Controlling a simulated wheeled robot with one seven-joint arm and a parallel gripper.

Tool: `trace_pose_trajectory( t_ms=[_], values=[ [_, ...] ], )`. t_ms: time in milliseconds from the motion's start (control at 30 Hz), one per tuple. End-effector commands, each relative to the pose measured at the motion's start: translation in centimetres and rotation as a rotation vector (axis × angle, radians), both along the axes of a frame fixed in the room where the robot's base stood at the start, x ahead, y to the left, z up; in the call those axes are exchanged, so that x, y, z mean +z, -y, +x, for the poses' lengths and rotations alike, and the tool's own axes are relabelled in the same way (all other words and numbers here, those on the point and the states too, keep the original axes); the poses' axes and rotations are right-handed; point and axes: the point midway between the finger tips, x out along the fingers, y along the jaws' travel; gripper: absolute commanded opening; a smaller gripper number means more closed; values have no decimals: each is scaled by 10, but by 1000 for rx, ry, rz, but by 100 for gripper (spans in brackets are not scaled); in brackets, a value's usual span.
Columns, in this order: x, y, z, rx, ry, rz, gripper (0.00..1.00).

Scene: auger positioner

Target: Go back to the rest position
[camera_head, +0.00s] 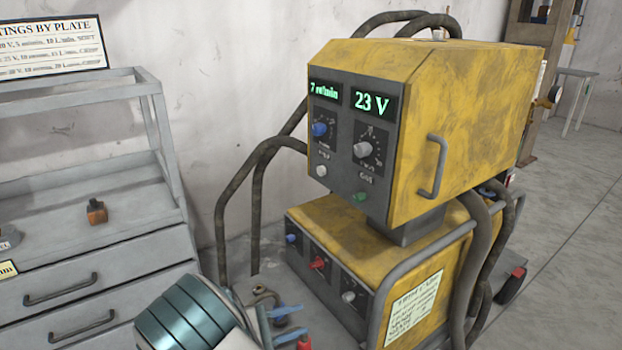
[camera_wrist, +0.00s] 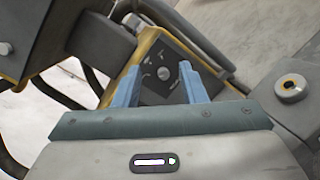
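My gripper (camera_head: 296,322) is at the bottom of the head view, in front of the lower yellow unit (camera_head: 445,262). Its two blue fingers are apart with nothing between them. In the wrist view my gripper (camera_wrist: 158,68) is open and faces a grey panel (camera_wrist: 150,92). A round grey knob (camera_wrist: 163,73) shows beyond the gap between the fingers. In the head view the lower panel carries a blue knob (camera_head: 291,238), a red knob (camera_head: 317,263) and a grey knob (camera_head: 348,296). The fingers look clear of these knobs.
Thick dark hoses (camera_head: 232,205) loop beside both units. A grey drawer cabinet (camera_head: 85,270) stands at the left, with a small orange-brown object (camera_head: 97,212) on top. Floor is clear at the far right.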

Motion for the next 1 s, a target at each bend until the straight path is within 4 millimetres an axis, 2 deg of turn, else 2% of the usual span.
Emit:
trace_pose_trajectory(
  t_ms=[33,233,500,700,1000],
  values=[
    [15,11,1,-37,-10,40,38],
    [62,63,-10,-217,-66,259,38],
    [126,123,-43,-441,-89,625,38],
    [172,152,-72,-562,-48,895,38],
    [240,176,-116,-669,106,1280,38]
  ],
)
